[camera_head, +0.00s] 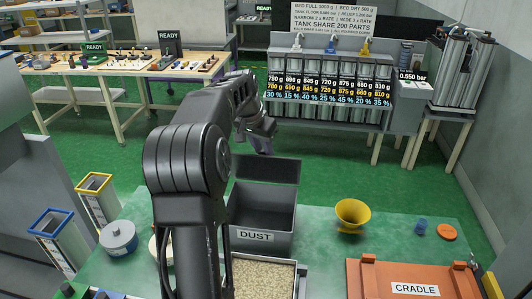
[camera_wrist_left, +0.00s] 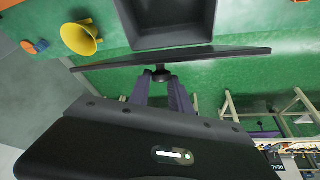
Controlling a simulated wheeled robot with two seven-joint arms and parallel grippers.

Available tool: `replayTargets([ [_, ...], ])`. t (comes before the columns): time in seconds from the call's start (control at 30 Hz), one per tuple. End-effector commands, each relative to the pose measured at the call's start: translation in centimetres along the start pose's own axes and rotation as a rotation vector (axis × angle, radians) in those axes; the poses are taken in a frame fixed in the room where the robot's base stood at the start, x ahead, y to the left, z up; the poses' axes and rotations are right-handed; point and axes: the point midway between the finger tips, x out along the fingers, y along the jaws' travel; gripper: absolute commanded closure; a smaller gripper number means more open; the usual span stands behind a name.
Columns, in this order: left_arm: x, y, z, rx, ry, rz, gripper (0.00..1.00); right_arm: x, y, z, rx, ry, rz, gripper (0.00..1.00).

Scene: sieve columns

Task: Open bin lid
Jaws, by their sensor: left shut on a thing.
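The grey bin labelled DUST (camera_head: 262,240) stands on the green table in the head view. Its dark lid (camera_head: 272,169) stands raised at the back edge, and the inside of the bin shows. My left gripper (camera_head: 260,146) is at the top of the lid, on its far side. In the left wrist view the lid (camera_wrist_left: 215,58) shows nearly edge-on. There my left gripper's fingers (camera_wrist_left: 161,82) are shut on the lid's small dark knob (camera_wrist_left: 161,74). The open bin (camera_wrist_left: 180,28) lies beyond the lid. My right gripper is not in view.
A tray of grainy material (camera_head: 264,278) sits in front of the bin. A yellow funnel (camera_head: 352,214) stands to its right, with an orange CRADLE board (camera_head: 390,275) nearer. A round grey container (camera_head: 118,237) is at the left. Green floor lies behind the table.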

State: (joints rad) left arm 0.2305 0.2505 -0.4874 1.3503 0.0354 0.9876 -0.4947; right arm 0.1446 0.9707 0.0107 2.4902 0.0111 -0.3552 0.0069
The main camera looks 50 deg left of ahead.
Motion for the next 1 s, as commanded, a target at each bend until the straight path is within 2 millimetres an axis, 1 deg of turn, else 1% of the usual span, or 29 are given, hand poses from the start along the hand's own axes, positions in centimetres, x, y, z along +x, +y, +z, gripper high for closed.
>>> replayTargets([
  [0.03, -0.2, -0.8, -0.5, -0.004, -0.006, -0.012, 1.00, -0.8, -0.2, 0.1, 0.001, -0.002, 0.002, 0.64],
  [0.2, 0.2, -1.8, -2.6, -0.005, -0.008, -0.012, 1.00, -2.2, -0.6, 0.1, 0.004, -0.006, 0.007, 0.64],
  [0.5, 1.8, -3.4, -5.8, -0.004, -0.007, -0.015, 1.00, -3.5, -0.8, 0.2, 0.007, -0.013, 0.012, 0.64],
  [0.7, 2.5, -4.0, -6.9, -0.002, -0.006, -0.017, 1.00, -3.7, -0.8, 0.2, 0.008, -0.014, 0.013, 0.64],
  [0.97, 2.8, -4.1, -7.0, -0.004, -0.011, -0.014, 1.00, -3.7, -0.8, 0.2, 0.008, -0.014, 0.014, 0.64],
  [1.0, 2.8, -4.0, -7.0, -0.004, -0.011, -0.013, 0.97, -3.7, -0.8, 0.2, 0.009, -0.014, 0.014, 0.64],
])
